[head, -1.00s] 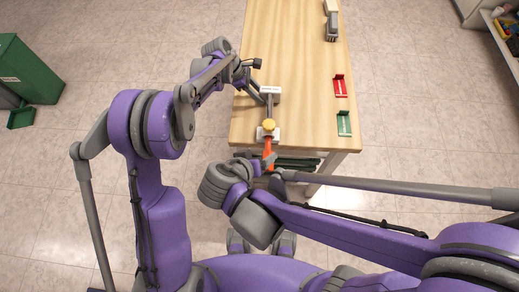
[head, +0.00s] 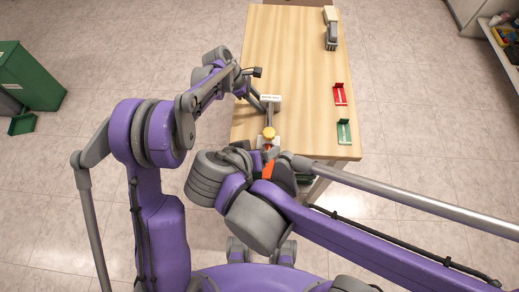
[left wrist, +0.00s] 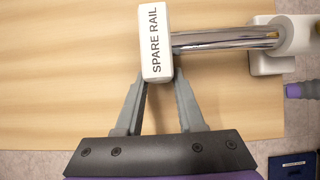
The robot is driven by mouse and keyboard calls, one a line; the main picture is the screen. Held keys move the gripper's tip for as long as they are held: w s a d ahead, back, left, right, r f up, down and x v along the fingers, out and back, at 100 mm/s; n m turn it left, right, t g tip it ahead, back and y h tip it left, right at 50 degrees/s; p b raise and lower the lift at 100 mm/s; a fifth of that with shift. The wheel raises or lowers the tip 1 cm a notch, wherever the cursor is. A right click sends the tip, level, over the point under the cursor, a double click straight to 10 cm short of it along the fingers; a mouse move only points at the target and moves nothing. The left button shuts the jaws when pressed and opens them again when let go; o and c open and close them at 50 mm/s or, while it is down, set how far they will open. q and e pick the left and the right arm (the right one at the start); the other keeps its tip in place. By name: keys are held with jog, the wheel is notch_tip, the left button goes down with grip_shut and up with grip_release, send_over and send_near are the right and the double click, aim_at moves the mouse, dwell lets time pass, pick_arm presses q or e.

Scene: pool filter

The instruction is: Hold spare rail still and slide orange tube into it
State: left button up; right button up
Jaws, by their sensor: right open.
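The spare rail's white labelled block (left wrist: 155,42) is at the near part of the table; its chrome rail (left wrist: 225,40) runs right to a white end piece (left wrist: 296,35) in the left wrist view. In the head view the label (head: 270,98) is above a yellow knob (head: 268,133). My left gripper (left wrist: 160,78) has a finger reaching each side of the block; the tips are partly hidden under it, so I cannot tell if they grip. The orange tube (head: 267,170) shows in part below the knob, past the table's near edge. My right gripper (head: 268,157) is open beside it, mostly hidden by its wrist.
A red holder (head: 340,95) and a green holder (head: 344,132) stand at the table's right side. A grey and white item (head: 331,30) is at the far right. The table's middle (head: 290,60) is clear. A green bin (head: 30,75) is on the floor at left.

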pick_arm(q)
jog(key=o, duration=0.5)
jog(key=v, duration=1.2)
jog(key=shift+s, duration=0.1)
jog(key=s+a+r+m+t+y, duration=0.1)
jog(key=s+r+m+y, duration=0.2)
jog(key=s, duration=0.4)
jog(key=s+a+r+m+t, duration=0.1)
jog(key=s+a+r+m, duration=0.1)
jog(key=s+m, duration=0.3)
jog(key=s+a+f+m+t+y, duration=0.1)
jog(key=s+a+f+m, duration=0.1)
jog(key=s+m, duration=0.3)
jog(key=s+a+f+m+t+y+p, duration=0.1)
jog(key=s+m, duration=0.4)
jog(key=s, duration=0.7)
jog(key=shift+s+a+f+t+y, duration=0.15)
jog(key=shift+a+f+t+y, duration=0.25)
jog(key=shift+a+t+y, duration=0.3)
pick_arm(e)
jog(key=s+d+f+y, duration=0.1)
jog(key=d+f+y, duration=0.1)
jog(key=d, duration=0.7)
jog(key=s+d+f+m+g+y, duration=0.1)
jog(key=d+f, duration=0.2)
jog(key=d, duration=0.7)
jog(key=shift+s+d+f+g+y, duration=0.2)
jog(key=shift+d+g+y, duration=0.1)
jog(key=shift+y, duration=0.1)
